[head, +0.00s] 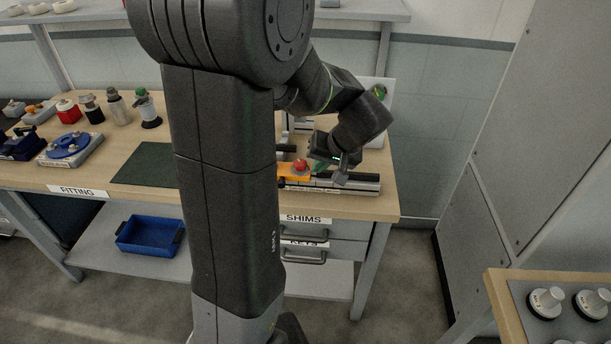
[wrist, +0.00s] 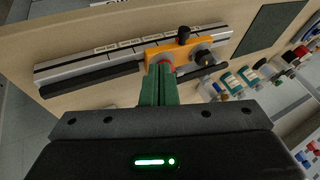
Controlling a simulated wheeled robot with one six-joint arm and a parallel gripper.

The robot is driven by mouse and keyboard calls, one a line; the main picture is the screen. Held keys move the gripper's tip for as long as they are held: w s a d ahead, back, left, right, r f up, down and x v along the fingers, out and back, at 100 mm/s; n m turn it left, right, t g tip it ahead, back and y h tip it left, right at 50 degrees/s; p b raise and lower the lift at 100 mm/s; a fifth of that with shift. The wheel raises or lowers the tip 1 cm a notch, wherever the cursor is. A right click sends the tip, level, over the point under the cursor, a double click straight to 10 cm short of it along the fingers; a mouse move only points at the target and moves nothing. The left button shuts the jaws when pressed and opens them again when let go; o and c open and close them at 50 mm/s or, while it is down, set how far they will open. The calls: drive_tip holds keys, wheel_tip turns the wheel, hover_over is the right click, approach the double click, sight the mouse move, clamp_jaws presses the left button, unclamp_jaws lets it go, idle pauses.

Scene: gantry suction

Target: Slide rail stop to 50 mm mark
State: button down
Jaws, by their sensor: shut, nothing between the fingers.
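The orange rail stop (wrist: 181,52) sits on a grey metal rail (wrist: 75,68), toward the rail's right end in the wrist view.
A black bar (wrist: 90,82) runs beside the rail. The wooden bench (head: 105,185) holds a dark green mat (head: 145,165), a blue fixture (head: 70,147) and several bottles further left. Drawers (head: 315,232) are below the bench front. A grey cabinet (head: 540,130) stands at right.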

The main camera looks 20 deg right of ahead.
drive_tip(key=p+x, duration=0.1)
drive_tip(key=x, duration=0.2)
drive_tip(key=a+x, duration=0.1)
drive_tip(key=x, duration=0.3)
drive_tip(key=a+r+p+x, duration=0.1)
drive_tip(key=x, duration=0.3)
drive_tip(key=shift+w+a+f+p, duration=0.15)
drive_tip(key=shift+w+a+p, duration=0.15)
drive_tip(key=shift+w, duration=0.1)
drive_tip(key=shift+w+a+f, duration=0.2)
drive_tip(key=shift+a+f, duration=0.1)
drive_tip(key=shift+w+a+f+b, duration=0.15)
drive_tip(key=shift+w+a+b, duration=0.15)
drive_tip(key=shift+b, duration=0.6)
drive_tip(key=shift+a, duration=0.25)
